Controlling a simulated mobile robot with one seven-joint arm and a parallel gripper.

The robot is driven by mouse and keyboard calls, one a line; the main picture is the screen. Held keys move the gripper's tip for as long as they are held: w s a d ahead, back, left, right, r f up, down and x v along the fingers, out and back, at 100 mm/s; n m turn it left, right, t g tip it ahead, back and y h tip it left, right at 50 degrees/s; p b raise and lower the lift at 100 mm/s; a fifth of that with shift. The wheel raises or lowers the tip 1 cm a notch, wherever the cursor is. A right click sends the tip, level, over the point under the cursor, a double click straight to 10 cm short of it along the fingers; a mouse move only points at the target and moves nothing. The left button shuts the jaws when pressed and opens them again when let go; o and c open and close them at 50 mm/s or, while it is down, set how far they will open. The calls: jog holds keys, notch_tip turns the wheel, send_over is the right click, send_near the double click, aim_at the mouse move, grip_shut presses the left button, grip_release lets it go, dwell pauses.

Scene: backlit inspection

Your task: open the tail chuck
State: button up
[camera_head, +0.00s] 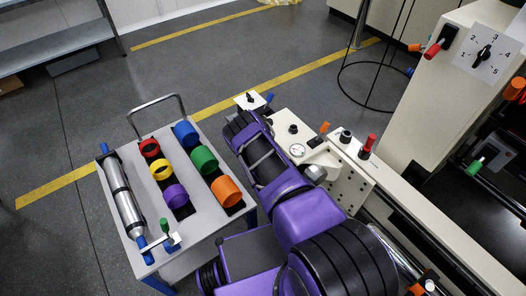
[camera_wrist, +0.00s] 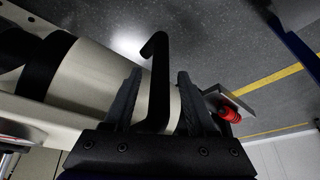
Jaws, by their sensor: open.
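In the wrist view a pale cylindrical housing (camera_wrist: 95,75) with a dark band lies across the left and middle; I take it to be the tail chuck, but cannot be sure. A black bent lever (camera_wrist: 156,85) stands up in front of it, its top hooked to the left. My gripper (camera_wrist: 159,73) is open, with one finger on each side of the lever; I cannot tell whether either finger touches it. In the head view my purple arm reaches over the machine's near end and hides the gripper and lever.
The cream machine bed (camera_head: 350,190) carries a gauge, an orange-tipped lever and a red handle (camera_head: 367,146). A trolley (camera_head: 132,235) with coloured rings and a metal cylinder stands close on the left. A five-position dial (camera_head: 487,55) is at upper right. A red knob (camera_wrist: 229,114) sits right of the fingers.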

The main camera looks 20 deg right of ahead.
jog(key=p+v, duration=0.4)
jog(key=v, duration=1.3)
jog(key=shift+r+p, duration=0.15)
jog(key=shift+p, duration=0.2)
jog(key=shift+s+a, duration=0.1)
